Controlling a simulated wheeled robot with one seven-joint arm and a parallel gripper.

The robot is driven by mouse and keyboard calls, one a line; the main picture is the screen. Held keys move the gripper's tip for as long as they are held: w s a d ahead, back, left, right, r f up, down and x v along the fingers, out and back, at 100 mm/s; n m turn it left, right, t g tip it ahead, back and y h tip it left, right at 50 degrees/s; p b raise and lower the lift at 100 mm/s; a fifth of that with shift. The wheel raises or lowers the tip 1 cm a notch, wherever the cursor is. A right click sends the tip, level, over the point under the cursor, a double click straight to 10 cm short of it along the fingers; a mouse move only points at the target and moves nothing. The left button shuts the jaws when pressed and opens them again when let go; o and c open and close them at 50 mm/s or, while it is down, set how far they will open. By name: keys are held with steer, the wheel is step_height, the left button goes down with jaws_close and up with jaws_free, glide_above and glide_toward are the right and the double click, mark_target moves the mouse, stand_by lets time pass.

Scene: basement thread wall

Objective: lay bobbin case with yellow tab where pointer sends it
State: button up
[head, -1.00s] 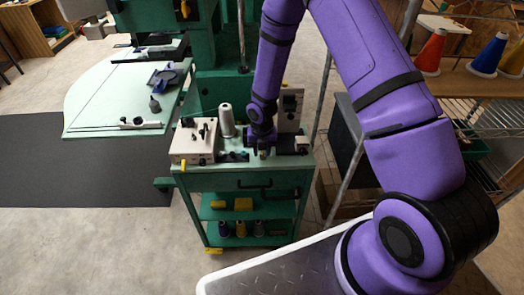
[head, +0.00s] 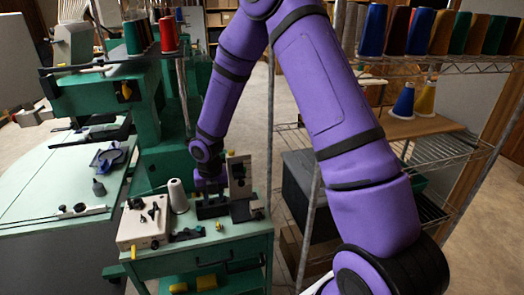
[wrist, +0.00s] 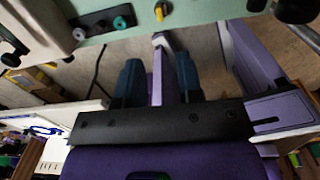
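My gripper shows in the wrist view as two dark teal fingers (wrist: 158,82), apart with floor and my own purple parts visible between them; nothing is held. A small yellow piece (wrist: 160,11) lies on the pale green top at the wrist view's upper edge; a yellow spot (head: 218,226) also shows on the cart in the head view. I cannot tell whether either is the bobbin case's tab. No pointer can be made out clearly.
The green cart (head: 200,263) carries a white box with black parts (head: 142,222), a white thread cone (head: 177,196) and a black fixture with an upright plate (head: 239,178). A sewing table (head: 50,180) stands left. A wire shelf with thread cones (head: 440,68) stands right.

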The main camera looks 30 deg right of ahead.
steer(key=s+d+r+m+t, duration=0.1)
steer(key=s+d+r+m, duration=0.15)
steer(key=r+m, duration=0.4)
steer(key=s+d+r+m+t+h, duration=0.1)
steer(key=s+r+m, duration=0.25)
steer(key=r, duration=0.55)
steer(key=s+d+r+m, duration=0.25)
steer(key=r+m, duration=0.25)
steer(key=r, duration=0.3)
steer(key=s+r+m+t, duration=0.1)
steer(key=s+r+m, duration=0.5)
steer(key=s+m, duration=0.2)
steer(key=s+d+r+m+t+y, duration=0.1)
steer(key=s+r+m+t, duration=0.1)
steer(key=s+r+m, duration=0.3)
steer(key=s+m, duration=0.4)
steer(key=s, duration=0.4)
steer(key=shift+r, duration=0.4)
